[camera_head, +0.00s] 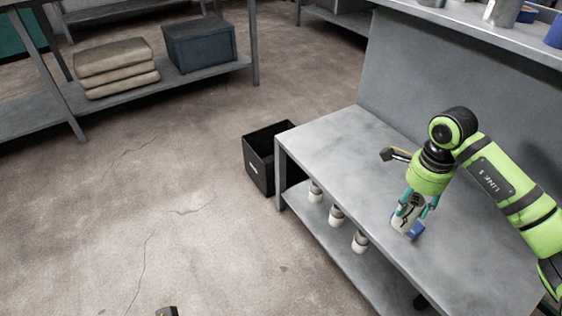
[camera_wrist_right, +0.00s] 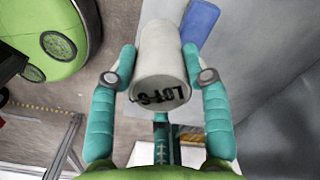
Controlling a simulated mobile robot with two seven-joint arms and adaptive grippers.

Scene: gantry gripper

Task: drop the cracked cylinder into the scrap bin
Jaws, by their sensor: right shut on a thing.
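My right gripper (camera_head: 410,212) is shut on a pale cylinder (camera_head: 406,222) above the grey bench. Dark jagged lines show on the cylinder's side in the head view. In the right wrist view the cylinder (camera_wrist_right: 162,62) sits between the two teal fingers, with dark "LOT" lettering near its close end. A blue block (camera_head: 416,231) is right beside the cylinder; whether they touch I cannot tell. A black open box (camera_head: 259,172) with a small white label, likely the scrap bin, stands on the floor beyond the bench's left end.
The grey bench (camera_head: 330,140) has a mostly clear top and a back panel. Three white cylinders (camera_head: 337,215) stand on its lower shelf. A rack at the far left holds folded sacks (camera_head: 115,68) and a dark box (camera_head: 200,45). The floor between is open.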

